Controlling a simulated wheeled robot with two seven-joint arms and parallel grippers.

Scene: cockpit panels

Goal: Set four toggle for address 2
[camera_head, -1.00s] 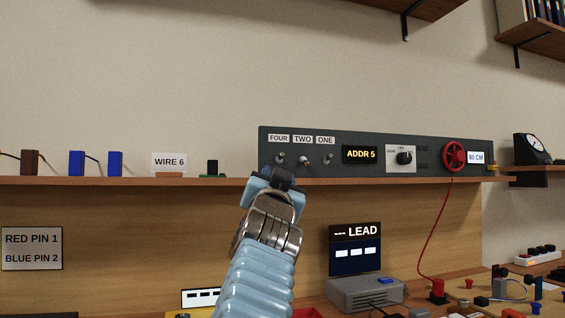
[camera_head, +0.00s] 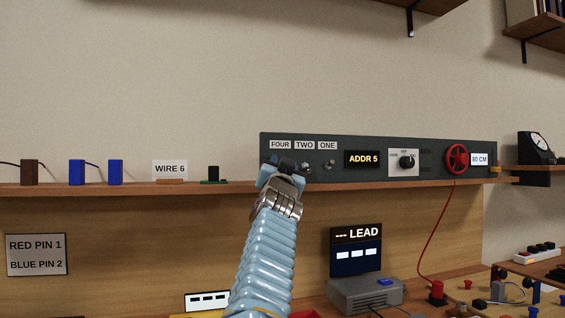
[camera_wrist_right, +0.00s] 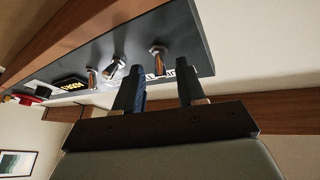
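The dark switch panel (camera_head: 434,149) stands on the shelf and carries labels FOUR (camera_head: 280,145), TWO and ONE. Its display (camera_head: 362,159) reads ADDR 5. My right gripper (camera_head: 281,168) is in front of the toggle under FOUR and hides it in the head view. The TWO toggle (camera_head: 306,167) is partly visible beside the gripper; the ONE toggle (camera_head: 330,165) is clear. In the right wrist view the fingers (camera_wrist_right: 158,82) are apart, and the nearest toggle, FOUR (camera_wrist_right: 158,58), shows beyond the gap between them. Contact cannot be told. My left gripper is out of view.
A dial (camera_head: 406,162) and a red handwheel (camera_head: 457,159) sit farther right on the panel. The shelf edge (camera_head: 150,188) runs just below the panel. A green-based block (camera_head: 213,175) and the WIRE 6 sign (camera_head: 170,169) stand left of the gripper.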

